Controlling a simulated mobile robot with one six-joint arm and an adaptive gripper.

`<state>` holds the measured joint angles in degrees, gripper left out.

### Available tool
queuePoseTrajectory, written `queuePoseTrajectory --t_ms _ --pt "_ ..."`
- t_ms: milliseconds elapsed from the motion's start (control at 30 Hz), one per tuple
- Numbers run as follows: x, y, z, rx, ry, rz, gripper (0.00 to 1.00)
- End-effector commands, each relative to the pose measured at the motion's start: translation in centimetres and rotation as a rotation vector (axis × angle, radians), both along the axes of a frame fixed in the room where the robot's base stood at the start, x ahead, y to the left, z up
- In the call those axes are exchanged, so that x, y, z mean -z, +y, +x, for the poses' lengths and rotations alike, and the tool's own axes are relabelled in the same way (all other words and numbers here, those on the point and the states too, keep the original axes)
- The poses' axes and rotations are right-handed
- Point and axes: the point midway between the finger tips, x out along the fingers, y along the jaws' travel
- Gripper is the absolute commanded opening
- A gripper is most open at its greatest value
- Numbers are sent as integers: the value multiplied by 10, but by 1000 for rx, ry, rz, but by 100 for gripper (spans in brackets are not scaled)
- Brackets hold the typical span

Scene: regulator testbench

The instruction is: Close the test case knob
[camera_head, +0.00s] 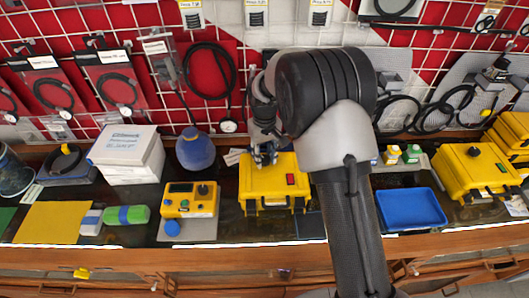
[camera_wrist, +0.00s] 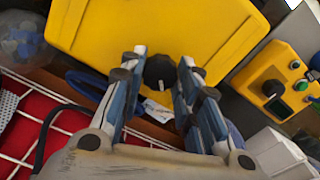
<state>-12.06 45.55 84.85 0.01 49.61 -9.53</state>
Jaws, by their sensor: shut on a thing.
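The yellow test case (camera_head: 272,190) sits on the dark bench below my arm, with a red switch on its top. Its yellow face (camera_wrist: 200,28) fills the upper part of the wrist view. The black test case knob (camera_wrist: 160,72) has a pale mark and stands between my fingertips. My gripper (camera_wrist: 159,66) is shut on the knob, one finger on each side. In the head view my gripper (camera_head: 265,155) is at the back edge of the case, and the knob is hidden there.
A yellow control box (camera_head: 190,199) stands left of the case. A blue tray (camera_head: 412,208) and another yellow case (camera_head: 475,170) are to the right. A blue bottle (camera_head: 195,152) and white boxes (camera_head: 128,152) stand at the back left. A wire grid with hanging cables is behind.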

Motion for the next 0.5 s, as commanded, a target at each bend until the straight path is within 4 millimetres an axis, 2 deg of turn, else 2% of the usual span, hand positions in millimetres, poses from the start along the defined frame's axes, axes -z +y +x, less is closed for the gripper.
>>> queuePoseTrajectory --t_ms 500 --pt "-1 0 0 477 -1 0 6"
